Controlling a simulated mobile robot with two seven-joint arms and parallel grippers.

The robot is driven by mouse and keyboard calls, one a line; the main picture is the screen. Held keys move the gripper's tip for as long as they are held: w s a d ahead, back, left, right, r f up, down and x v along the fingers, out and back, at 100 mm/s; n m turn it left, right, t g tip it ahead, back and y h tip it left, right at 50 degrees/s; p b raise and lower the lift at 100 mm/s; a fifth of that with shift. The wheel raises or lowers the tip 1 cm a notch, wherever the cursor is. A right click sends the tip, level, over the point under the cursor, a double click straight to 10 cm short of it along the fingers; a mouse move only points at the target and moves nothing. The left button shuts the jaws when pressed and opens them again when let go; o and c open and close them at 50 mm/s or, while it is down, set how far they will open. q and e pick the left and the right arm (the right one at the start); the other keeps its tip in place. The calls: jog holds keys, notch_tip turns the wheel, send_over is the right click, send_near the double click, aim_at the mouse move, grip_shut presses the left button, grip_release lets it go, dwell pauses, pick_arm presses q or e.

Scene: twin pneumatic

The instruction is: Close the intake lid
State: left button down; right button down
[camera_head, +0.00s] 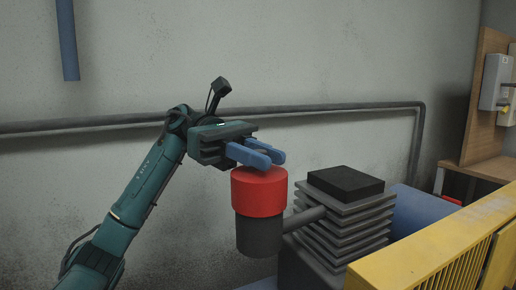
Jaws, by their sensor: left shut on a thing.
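A red cylindrical cap (259,193), which I take to be the intake lid, sits on top of a dark grey upright cylinder (258,235). My left gripper (263,156), with blue fingers, reaches in from the left and is at the top of the red cap. Its fingers are shut on a part at the top of the cap; the fingers largely hide that part. The cap looks level and sits against the cylinder below. I cannot tell whether it is fully seated. My right gripper is not in view.
A dark finned block (345,220) stands right of the cylinder, joined to it by a short pipe (304,218). A yellow slatted panel (440,255) fills the lower right. A pipe (330,107) runs along the grey wall behind. A wooden board with a grey box (494,82) is at far right.

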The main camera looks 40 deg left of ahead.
pick_arm(q)
jog(key=shift+f, duration=0.15)
jog(key=c, duration=1.3)
grip_release()
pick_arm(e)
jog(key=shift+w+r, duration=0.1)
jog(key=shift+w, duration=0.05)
pick_arm(q)
jog(key=shift+r, duration=0.5)
notch_tip(320, 180, up, 8)
jog(key=p, duration=0.3)
jog(key=shift+d+r, duration=0.1)
jog(key=shift+r, duration=0.15)
jog(key=shift+r+p, duration=0.35)
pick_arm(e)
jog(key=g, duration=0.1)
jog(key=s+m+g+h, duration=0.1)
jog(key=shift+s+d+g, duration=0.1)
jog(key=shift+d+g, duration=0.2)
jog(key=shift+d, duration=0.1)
